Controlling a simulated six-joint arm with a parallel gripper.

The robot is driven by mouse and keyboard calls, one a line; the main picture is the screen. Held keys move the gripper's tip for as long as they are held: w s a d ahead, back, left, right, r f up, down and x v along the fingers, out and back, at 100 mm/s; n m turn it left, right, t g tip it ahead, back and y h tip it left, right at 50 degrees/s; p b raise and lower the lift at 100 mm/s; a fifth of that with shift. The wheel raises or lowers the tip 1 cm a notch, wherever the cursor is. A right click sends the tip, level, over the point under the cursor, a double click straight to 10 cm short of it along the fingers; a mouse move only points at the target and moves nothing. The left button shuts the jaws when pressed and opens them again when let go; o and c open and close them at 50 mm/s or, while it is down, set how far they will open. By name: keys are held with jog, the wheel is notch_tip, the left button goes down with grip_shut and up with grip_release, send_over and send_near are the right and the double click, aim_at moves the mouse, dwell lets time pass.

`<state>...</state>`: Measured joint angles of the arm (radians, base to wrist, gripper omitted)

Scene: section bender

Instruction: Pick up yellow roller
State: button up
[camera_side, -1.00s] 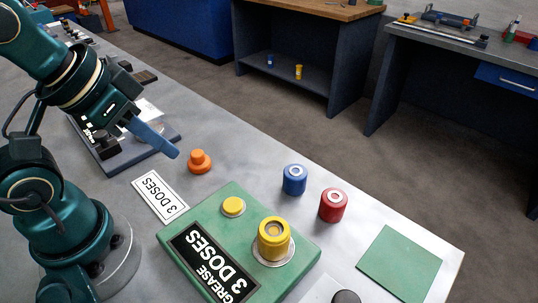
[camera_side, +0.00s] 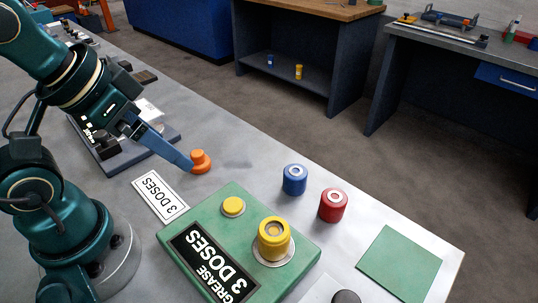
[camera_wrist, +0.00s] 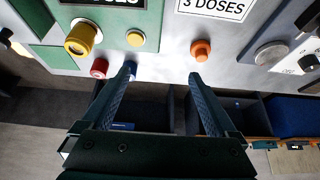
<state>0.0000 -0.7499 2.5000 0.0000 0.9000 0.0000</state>
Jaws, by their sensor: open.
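The yellow roller (camera_side: 273,240) stands upright on a round metal seat on the green grease station (camera_side: 212,219). In the wrist view the yellow roller (camera_wrist: 81,40) is at the upper left. My gripper (camera_side: 190,165) is above the bench beside the orange knob, up and to the left of the roller in the side view. In the wrist view my gripper (camera_wrist: 162,72) shows two blue fingers spread apart with nothing between them. The roller is outside the fingers and not touched.
A blue roller (camera_side: 294,180) and a red roller (camera_side: 333,205) stand near the bench edge. The orange knob (camera_side: 200,161) is close to my fingertips. A yellow button (camera_side: 233,206) is beside the yellow roller. A green mat (camera_side: 400,262) lies clear at the right.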

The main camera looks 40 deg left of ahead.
jog(key=w+a+r+t+y, duration=0.3)
jog(key=w+a+r+t, duration=0.25)
jog(key=w+r, duration=0.5)
jog(key=w+d+r+m+t+h, duration=0.1)
jog(key=w+d+r+m+t, duration=0.15)
jog(key=w, duration=0.25)
jog(key=m+g+h, duration=1.1)
jog(key=m+h, duration=0.2)
jog(key=h, duration=0.2)
send_over(288, 245)
jog(key=a, duration=0.4)
notch_tip(288, 245, down, 8)
jog(key=f, duration=1)
jog(key=s+f, duration=0.1)
jog(key=f, duration=0.4)
jog(key=shift+f+x, duration=0.2)
jog(key=shift+x, duration=2.35)
